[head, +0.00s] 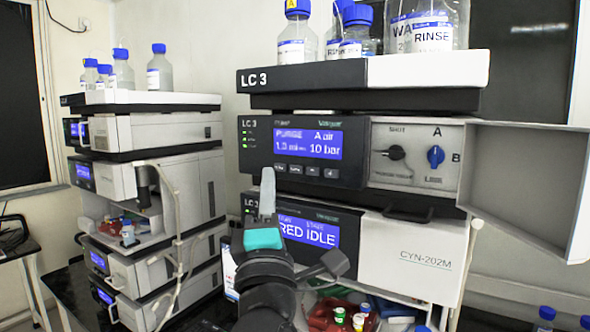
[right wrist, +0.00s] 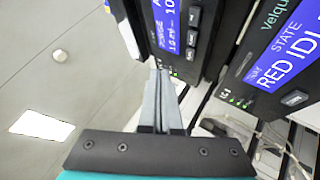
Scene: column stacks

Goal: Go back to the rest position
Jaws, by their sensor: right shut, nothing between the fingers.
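My right gripper (head: 267,190) stands upright in front of the LC 3 stack in the head view, its grey fingers shut and empty. In the right wrist view the fingers (right wrist: 160,100) lie together, with nothing between them. The pump module (head: 300,174) of the LC 3 stack is just behind the fingertips; its screen reads "PURGE", "A air" and "10 bar". The module below (head: 400,262) shows "RED IDLE", partly hidden by my gripper. I cannot tell whether the fingertips touch the stack. My left gripper is not in view.
The pump's valve panel has a black knob (head: 396,152) and a blue knob (head: 435,156); its door (head: 530,185) stands open to the right. Blue-capped bottles (head: 297,35) stand on top. A second stack (head: 150,150) is at the left. Vials (head: 340,315) lie low in front.

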